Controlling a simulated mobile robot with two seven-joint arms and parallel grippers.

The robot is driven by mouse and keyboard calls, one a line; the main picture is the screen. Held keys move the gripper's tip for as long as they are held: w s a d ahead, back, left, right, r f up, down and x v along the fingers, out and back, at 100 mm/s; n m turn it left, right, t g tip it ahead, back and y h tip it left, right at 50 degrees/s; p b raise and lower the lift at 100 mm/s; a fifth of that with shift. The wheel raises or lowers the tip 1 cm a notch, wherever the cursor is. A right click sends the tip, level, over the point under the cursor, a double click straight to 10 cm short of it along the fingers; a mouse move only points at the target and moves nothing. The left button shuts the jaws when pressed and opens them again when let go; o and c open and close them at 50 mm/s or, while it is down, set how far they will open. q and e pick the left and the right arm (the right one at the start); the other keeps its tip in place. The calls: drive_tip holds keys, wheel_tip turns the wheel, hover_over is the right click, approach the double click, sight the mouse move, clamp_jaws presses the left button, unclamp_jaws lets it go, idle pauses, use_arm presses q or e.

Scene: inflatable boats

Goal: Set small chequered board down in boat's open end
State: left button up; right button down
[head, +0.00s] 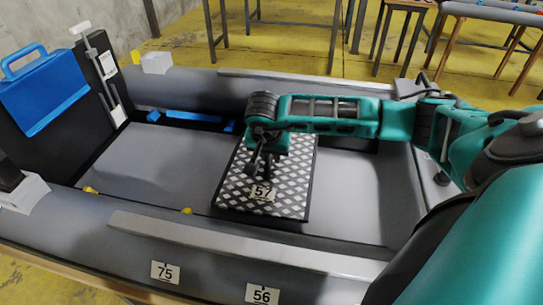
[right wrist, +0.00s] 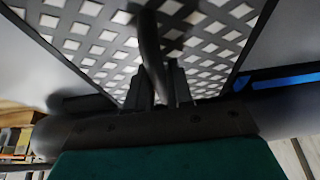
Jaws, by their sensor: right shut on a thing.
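The small chequered board (head: 235,193) has a dark edge, pale diamonds and a label reading 57. It is over the middle of the grey boat's floor (head: 160,165), between the two side tubes; I cannot tell whether it touches the floor. My right gripper (head: 264,172) is above the board and shut on its dark handle. In the right wrist view the fingers (right wrist: 160,88) close around the handle bar (right wrist: 150,45), with the board's pattern (right wrist: 95,45) behind. My arm hides the board's far part in the head view. My left gripper is not in view.
A dark upright panel (head: 70,125) with a blue case (head: 42,92) stands at the boat's left end. The near tube (head: 95,220) carries labels 75 and 56 and a grey rail (head: 240,245). Floor left of the board is clear. Metal-legged tables stand behind.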

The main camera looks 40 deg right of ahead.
drive_tip(key=shift+f+b, duration=0.4)
drive_tip(key=shift+f, duration=1.6)
drive_tip(key=c, duration=1)
unclamp_jaws()
drive_tip(key=p+v, duration=0.2)
drive_tip(key=v, duration=1)
drive_tip(key=shift+p, duration=0.3)
